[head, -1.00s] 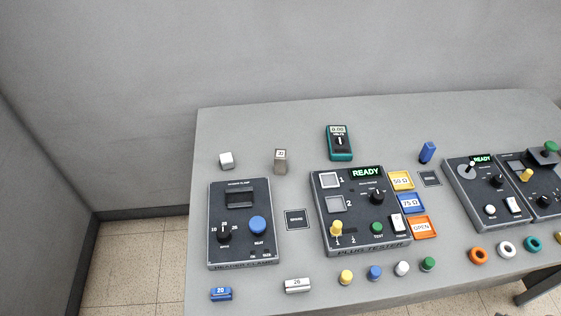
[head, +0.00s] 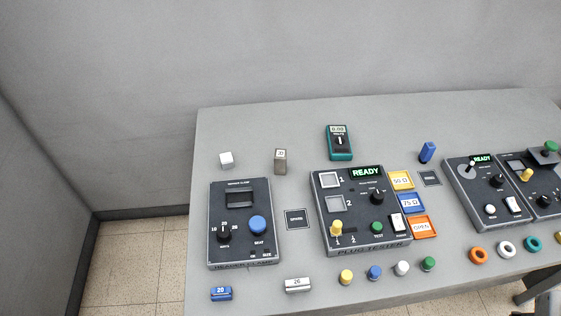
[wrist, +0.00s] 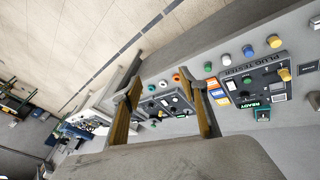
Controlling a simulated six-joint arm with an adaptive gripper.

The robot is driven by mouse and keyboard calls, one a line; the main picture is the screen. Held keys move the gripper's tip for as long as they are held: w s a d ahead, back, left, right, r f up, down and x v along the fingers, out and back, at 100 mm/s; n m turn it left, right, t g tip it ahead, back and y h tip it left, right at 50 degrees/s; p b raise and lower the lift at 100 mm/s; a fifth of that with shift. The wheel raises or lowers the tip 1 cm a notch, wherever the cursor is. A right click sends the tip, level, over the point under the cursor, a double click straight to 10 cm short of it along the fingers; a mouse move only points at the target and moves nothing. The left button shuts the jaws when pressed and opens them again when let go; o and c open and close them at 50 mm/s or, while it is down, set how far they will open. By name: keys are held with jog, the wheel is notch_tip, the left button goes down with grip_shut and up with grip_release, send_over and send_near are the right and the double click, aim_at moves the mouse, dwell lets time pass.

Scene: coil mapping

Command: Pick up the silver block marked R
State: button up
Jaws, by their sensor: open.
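The heater clamp panel (head: 240,264) and plug tester (head: 365,248) stand on the grey table (head: 265,125). Several coloured plugs line the front. The back is mostly clear.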

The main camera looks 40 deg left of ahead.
jog(key=w+a+n+t+h, duration=0.35)
jog(key=w+n, duration=0.75)
jog(key=w, duration=0.4)
jog(key=w+a+f+n+t, duration=0.2)
jog(key=w+a+n, duration=0.3)
jog(key=w+a, duration=0.15)
jog(key=n+t+y, duration=0.3)
jog(key=n+y, duration=0.8)
jog(key=n, duration=0.8)
send_over(283, 162)
jog(key=w+d, duration=0.1)
jog(key=d, duration=0.9)
jog(key=shift+h, duration=0.25)
notch_tip(283, 162, down, 15)
jog(key=shift+w+r, duration=0.1)
jog(key=shift+w, duration=0.05)
jog(key=s+a+f+n, duration=0.1)
jog(key=s+a, duration=0.1)
jog(key=s+a+f+n+g+y, duration=0.1)
jog(key=s+a+f, duration=0.1)
jog(key=s+a+f+n+y, duration=0.1)
jog(key=s+a+f+n, duration=0.1)
jog(key=a, duration=0.1)
jog(key=shift+a+f+g, duration=0.1)
jog(key=shift+f+g, duration=0.1)
jog(key=shift+g, duration=0.15)
jog(key=shift+w, duration=0.15)
